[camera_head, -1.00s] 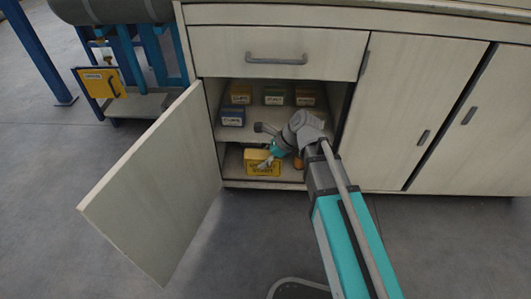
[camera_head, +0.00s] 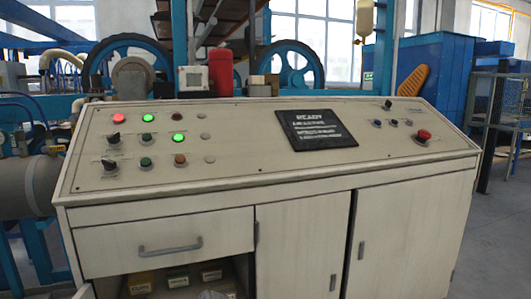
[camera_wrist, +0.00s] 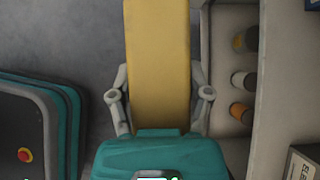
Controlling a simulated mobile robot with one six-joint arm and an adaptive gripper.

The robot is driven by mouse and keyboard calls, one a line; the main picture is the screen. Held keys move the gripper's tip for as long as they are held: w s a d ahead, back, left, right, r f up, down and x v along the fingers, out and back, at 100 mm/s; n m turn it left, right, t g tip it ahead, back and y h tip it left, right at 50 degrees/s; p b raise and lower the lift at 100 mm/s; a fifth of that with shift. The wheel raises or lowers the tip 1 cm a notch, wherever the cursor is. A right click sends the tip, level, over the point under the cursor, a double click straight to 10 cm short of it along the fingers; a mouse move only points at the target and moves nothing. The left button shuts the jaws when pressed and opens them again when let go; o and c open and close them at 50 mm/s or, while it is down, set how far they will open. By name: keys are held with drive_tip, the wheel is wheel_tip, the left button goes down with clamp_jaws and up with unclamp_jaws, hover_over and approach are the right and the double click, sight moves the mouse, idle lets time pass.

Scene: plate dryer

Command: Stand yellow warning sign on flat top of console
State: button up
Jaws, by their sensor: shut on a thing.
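The yellow warning sign (camera_wrist: 158,60) shows in the wrist view as a plain yellow panel reaching up out of the frame; no lettering is visible from here. My gripper (camera_wrist: 160,95) is shut on it, one finger at each side edge. The console (camera_head: 160,212) fills the head view, with a sloped control panel of lamps and knobs and a dark screen reading READY. Its flat top (camera_head: 345,97) is a narrow strip behind the panel. My gripper and the sign are not seen in the head view.
A red cylinder (camera_head: 220,70) and a white device (camera_head: 193,79) stand at the console's back edge. Small boxes (camera_head: 178,277) sit in the open cabinet below the drawer. In the wrist view, several cylindrical things (camera_wrist: 243,80) lie on a shelf at right.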

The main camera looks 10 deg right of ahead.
wheel_tip(320, 180, up, 49)
drive_tip(key=p, duration=4.8)
drive_tip(key=shift+r, duration=0.15)
drive_tip(key=shift+s+a, duration=0.1)
drive_tip(key=shift+a, duration=0.05)
